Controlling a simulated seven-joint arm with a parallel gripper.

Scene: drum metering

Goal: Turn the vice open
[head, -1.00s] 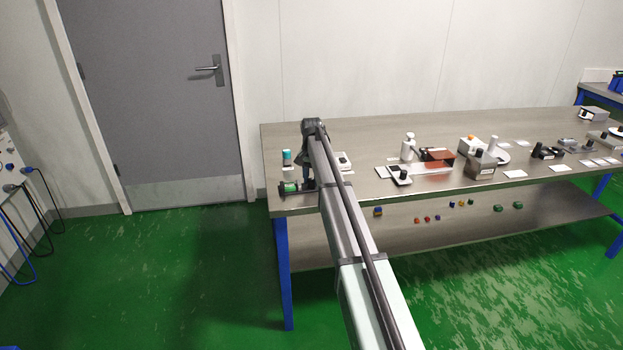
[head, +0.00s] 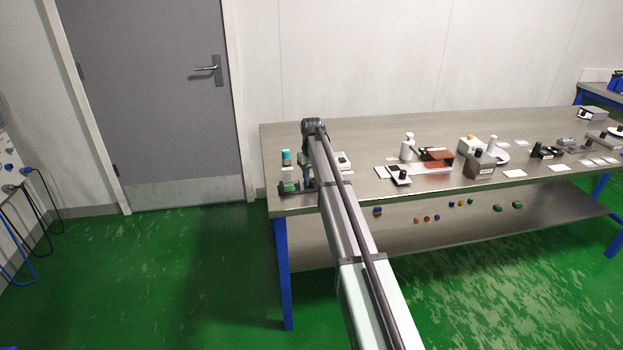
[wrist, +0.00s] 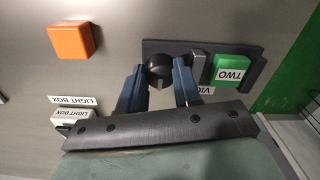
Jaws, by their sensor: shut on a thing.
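The vice has a dark base plate (wrist: 225,48) at the top right of the wrist view, with a grey upright jaw plate (wrist: 198,70) and a green block marked TWO (wrist: 234,68) beside it. A dark round knob (wrist: 158,66) stands at the left of the plate. My gripper (wrist: 160,84) has its two blue-grey fingers on either side of this knob and is shut on it. In the head view the vice's green block (head: 290,186) shows at the bench's left front corner, with my gripper just right of it. The vice's label is partly hidden by a finger.
An orange block (wrist: 71,40) and a LIGHT BOX label (wrist: 72,101) lie left of my gripper. A teal-topped cylinder (head: 286,157) stands behind the vice. The bench's edge and green floor (wrist: 287,75) are close on the right. Other apparatus stands farther right on the bench.

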